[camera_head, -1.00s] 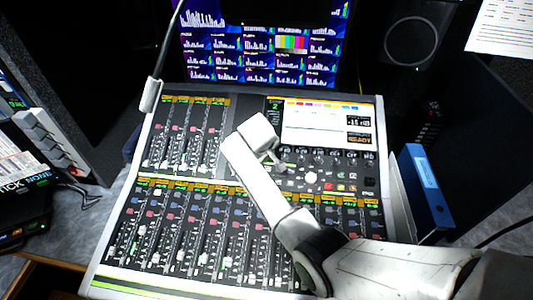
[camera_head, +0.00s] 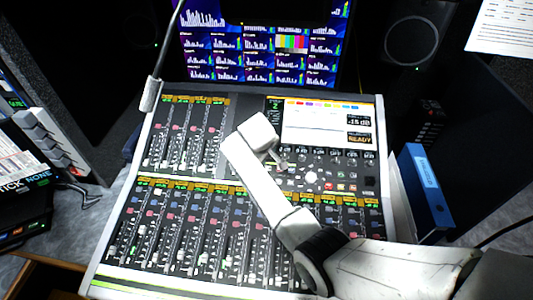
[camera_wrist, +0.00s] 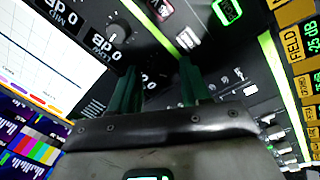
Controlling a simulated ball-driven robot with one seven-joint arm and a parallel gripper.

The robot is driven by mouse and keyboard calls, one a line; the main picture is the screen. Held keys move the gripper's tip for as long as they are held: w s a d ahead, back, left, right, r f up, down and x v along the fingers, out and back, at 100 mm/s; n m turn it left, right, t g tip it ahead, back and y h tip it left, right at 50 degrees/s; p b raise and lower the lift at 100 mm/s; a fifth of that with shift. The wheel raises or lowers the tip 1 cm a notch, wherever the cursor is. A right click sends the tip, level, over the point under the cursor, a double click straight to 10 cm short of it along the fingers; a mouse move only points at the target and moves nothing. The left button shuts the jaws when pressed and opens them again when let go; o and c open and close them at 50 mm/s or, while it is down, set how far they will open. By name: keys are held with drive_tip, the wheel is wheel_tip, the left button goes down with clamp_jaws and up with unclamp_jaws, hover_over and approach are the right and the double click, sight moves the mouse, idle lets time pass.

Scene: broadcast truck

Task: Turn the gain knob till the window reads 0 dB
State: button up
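The mixing console (camera_head: 92,277) fills the lower middle of the head view. My gripper (camera_head: 280,163) is low over the console, at the left end of the row of small displays and knobs. In the wrist view my gripper (camera_wrist: 160,85) has two green fingers standing apart, with a dark gap between them. A dark knob (camera_wrist: 118,30) beside a 0 dB label lies beyond the fingers. I cannot make out the gain knob; my gripper may hide it.
A white trackball (camera_head: 311,177) and small lit buttons lie right of my gripper. Faders fill the console's left and front. A monitor (camera_head: 270,50) stands behind, a speaker (camera_head: 410,40) at back right. A blue binder (camera_head: 427,190) stands close to the console's right side.

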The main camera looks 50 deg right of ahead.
drive_tip(key=b+v, duration=0.1)
drive_tip(key=v, duration=0.9)
drive_tip(key=shift+a+r, duration=0.15)
drive_tip(key=shift+r, duration=0.2)
drive_tip(key=shift+s, duration=0.1)
idle(0.4)
